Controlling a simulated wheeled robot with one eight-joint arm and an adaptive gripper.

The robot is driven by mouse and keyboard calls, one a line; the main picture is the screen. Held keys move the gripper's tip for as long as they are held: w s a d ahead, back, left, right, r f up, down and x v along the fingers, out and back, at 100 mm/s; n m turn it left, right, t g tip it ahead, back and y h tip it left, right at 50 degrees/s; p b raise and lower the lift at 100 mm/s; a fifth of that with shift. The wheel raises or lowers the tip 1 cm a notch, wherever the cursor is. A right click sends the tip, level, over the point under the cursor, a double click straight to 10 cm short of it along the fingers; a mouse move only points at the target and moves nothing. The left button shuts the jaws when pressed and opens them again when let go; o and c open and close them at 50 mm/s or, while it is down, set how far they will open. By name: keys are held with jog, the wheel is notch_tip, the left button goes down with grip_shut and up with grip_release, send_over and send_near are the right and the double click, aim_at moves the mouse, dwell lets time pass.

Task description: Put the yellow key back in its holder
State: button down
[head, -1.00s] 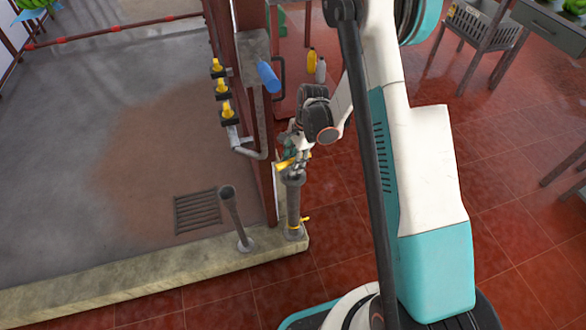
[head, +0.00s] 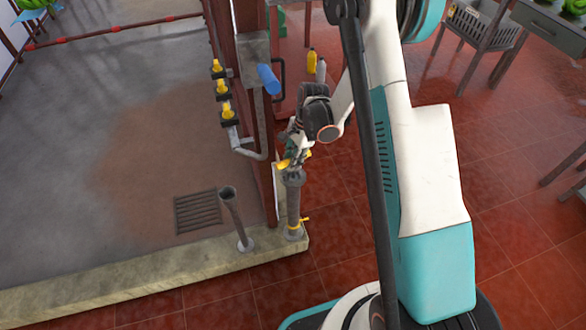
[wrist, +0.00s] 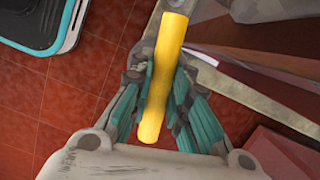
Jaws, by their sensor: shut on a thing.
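The yellow key shows as a yellow bar (wrist: 163,78) between my gripper's teal fingers in the wrist view. My gripper is right above the flanged top of a grey post (head: 293,205) on the kerb corner. Whether the key's lower part is in that post is hidden. A thinner grey tube (head: 233,215) with an open, cup-like top stands to the left on the kerb; which of these is the holder I cannot tell.
A rusty red column (head: 246,45) with a grey box and blue cylinder (head: 268,79) stands close behind my gripper. Several yellow-handled valves (head: 222,87) are on pipes left of it. A floor grate (head: 197,212) lies left of the tube.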

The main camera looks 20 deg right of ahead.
jog(key=shift+r+p, duration=1.65)
jog(key=shift+r, duration=1.7)
